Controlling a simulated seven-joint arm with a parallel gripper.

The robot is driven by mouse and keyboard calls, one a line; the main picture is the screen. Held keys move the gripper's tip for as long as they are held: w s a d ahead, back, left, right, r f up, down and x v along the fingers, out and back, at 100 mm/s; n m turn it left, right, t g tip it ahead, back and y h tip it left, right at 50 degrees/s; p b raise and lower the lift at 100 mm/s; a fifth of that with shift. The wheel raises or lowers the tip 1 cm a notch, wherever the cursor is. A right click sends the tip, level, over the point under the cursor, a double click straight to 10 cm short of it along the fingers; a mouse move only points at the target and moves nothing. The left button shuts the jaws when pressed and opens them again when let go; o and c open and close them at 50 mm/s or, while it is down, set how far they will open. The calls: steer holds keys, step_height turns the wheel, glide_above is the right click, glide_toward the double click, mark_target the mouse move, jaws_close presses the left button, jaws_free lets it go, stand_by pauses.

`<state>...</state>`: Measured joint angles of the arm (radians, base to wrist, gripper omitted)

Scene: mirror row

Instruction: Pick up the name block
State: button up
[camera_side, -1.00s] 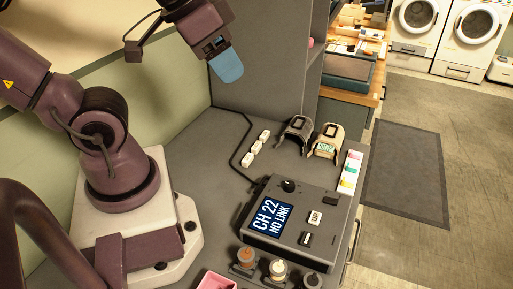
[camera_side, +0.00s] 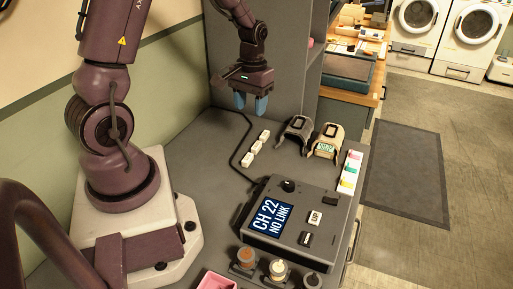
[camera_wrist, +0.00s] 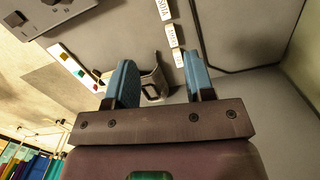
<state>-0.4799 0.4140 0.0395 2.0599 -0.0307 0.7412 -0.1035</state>
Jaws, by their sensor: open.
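Three small white blocks lie in a row on the grey bench: a far block (camera_side: 264,135), a middle block (camera_side: 255,146) and a near block (camera_side: 246,159). In the wrist view the same row shows dark lettering on its top block (camera_wrist: 164,10), middle block (camera_wrist: 173,36) and lower block (camera_wrist: 178,58). The lettering is too small to read surely, so I cannot tell which is the name block. My gripper (camera_side: 251,104) points down above the bench, behind the row, with blue fingers apart and empty. The fingers also show in the wrist view (camera_wrist: 157,64).
A dark cuff-shaped piece (camera_side: 297,130) and a beige one (camera_side: 326,143) stand right of the blocks. A console (camera_side: 290,222) reading "CH 22 NO LINK" sits nearer. A cable (camera_side: 237,146) runs left of the row. A grey panel (camera_side: 270,60) rises behind my gripper.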

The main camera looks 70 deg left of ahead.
mark_target(256, 146)
steer(key=shift+n+t, duration=0.3)
steer(key=shift+n, duration=0.5)
steer(key=w+a+f, duration=0.1)
steer(key=f, duration=0.4)
steer(key=w+a+f, duration=0.1)
steer(key=f, duration=0.5)
steer(key=w+a+f, duration=0.1)
steer(key=a+f, duration=0.1)
steer(key=f, duration=0.3)
steer(key=shift+f, duration=0.2)
jaws_close()
